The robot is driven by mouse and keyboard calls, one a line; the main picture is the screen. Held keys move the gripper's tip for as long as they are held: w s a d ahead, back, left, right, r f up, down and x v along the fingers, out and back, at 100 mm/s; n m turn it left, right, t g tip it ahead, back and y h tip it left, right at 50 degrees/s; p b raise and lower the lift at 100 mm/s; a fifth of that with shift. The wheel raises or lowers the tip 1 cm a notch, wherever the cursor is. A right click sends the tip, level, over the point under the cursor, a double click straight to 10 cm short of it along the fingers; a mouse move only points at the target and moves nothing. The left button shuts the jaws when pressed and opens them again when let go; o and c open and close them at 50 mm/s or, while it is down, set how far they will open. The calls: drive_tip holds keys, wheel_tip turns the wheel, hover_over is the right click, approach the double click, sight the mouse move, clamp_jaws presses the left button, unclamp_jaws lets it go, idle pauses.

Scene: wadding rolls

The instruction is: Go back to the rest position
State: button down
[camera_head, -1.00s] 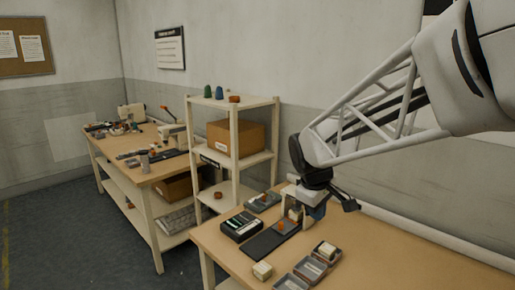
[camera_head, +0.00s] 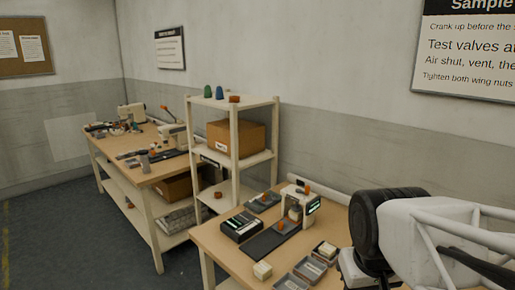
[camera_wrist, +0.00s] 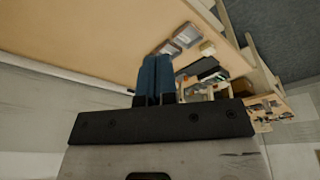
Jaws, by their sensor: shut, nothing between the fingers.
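My gripper (camera_wrist: 155,75) shows in the wrist view as two blue fingers pressed together, with nothing between them. It hangs clear of the workbench (camera_wrist: 100,35), with the bench's things seen beyond the fingertips. In the head view my arm is at the lower right, in front of the near workbench (camera_head: 215,238), and the fingers are hidden or out of the picture there.
On the near bench stand a small white device (camera_head: 312,207), a black mat (camera_head: 262,246), a dark box with slots (camera_head: 242,226), grey trays (camera_head: 310,268) and a pale block (camera_head: 262,270). A shelf (camera_head: 235,155) with a cardboard box (camera_head: 237,136) stands behind. A second bench (camera_head: 160,172) is at the left.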

drive_tip(key=shift+s+f+m, duration=0.25)
drive_tip(key=shift+s, duration=0.45)
drive_tip(key=shift+s+f+m, duration=0.2)
drive_tip(key=shift+s+m, duration=0.05)
drive_tip(key=shift+s, duration=0.4)
idle(0.3)
